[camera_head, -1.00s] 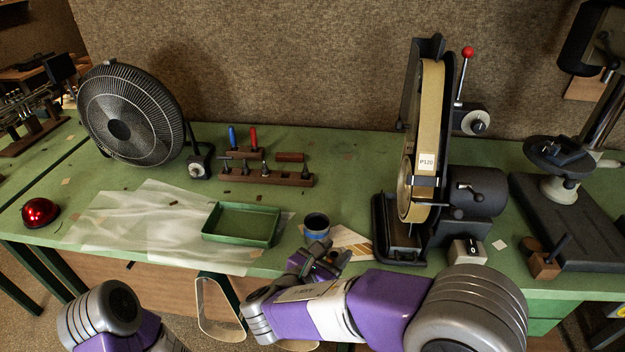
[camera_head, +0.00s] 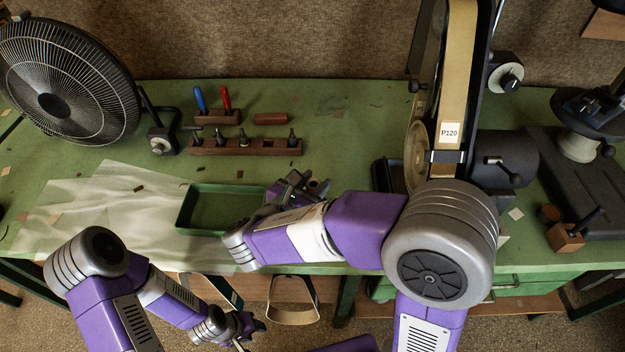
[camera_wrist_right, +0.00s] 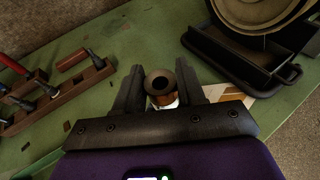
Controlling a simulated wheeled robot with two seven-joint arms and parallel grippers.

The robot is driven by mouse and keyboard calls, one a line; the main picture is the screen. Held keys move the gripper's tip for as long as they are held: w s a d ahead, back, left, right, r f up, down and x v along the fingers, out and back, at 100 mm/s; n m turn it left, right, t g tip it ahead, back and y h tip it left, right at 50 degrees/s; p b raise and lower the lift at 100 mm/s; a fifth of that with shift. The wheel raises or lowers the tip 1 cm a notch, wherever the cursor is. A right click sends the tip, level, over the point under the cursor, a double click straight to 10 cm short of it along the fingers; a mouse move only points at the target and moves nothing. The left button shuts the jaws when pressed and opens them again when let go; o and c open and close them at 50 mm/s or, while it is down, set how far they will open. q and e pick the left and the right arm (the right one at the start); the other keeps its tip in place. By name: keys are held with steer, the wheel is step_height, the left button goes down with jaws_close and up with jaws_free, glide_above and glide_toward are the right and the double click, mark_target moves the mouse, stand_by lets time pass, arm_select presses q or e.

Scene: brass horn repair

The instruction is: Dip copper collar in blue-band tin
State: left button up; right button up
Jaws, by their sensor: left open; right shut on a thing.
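In the head view, my right gripper (camera_head: 298,187) is above the bench, just right of the green tray. The blue-band tin cannot be made out now; my right arm and gripper cover the place where it stood. My left gripper (camera_head: 243,328) is open, low in front of the bench edge, away from the objects.
The green tray (camera_head: 184,212) lies left of my right gripper. Wooden tool racks (camera_head: 245,147) stand behind it. The belt sander (camera_head: 455,90) rises at right. A fan (camera_head: 60,95) stands at left. A pale sheet (camera_head: 110,205) covers the bench left of the tray.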

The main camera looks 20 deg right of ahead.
step_height(320, 180, down, 6)
steer(key=b, duration=0.4)
steer(key=shift+w, duration=0.1)
steer(key=shift+f, duration=0.5)
steer(key=shift+s, duration=0.2)
steer(key=r+p, duration=0.7)
steer(key=r, duration=0.1)
steer(key=shift+w+r+p, duration=0.2)
steer(key=shift+r+p, duration=0.05)
steer(key=shift+p, duration=0.15)
steer(key=shift+w+f, duration=0.1)
